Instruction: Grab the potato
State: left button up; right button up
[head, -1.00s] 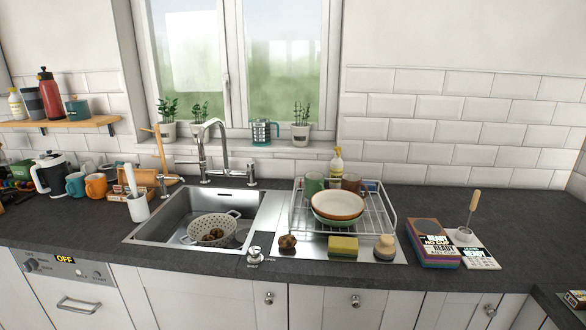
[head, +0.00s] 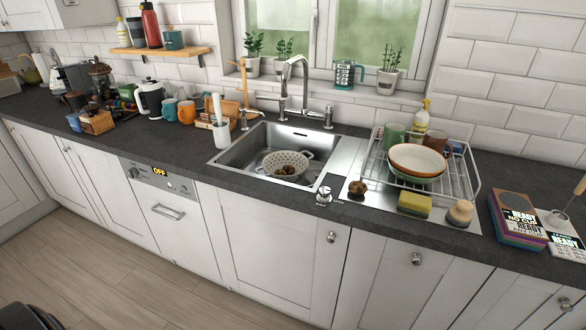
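Small brown lumps (head: 287,170) that look like potatoes lie inside a pale colander (head: 270,164) in the steel sink (head: 245,150). They are too small to tell apart clearly. A separate brown, knobby object (head: 357,187) sits on the drainboard right of the sink; I cannot tell whether it is a potato. Neither of my grippers is in view.
A dish rack (head: 462,180) with bowls and mugs stands on the drainboard, with a green-yellow sponge (head: 414,204) and a round brush (head: 460,212) in front. A tall faucet (head: 303,90) rises behind the sink. Wooden floor (head: 120,270) lies clear before the cabinets.

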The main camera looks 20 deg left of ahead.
aim_at(357, 188)
jog(key=k, duration=1.3)
jog(key=z, duration=0.55)
jog(key=i, duration=1.6)
jog(key=u, duration=0.7)
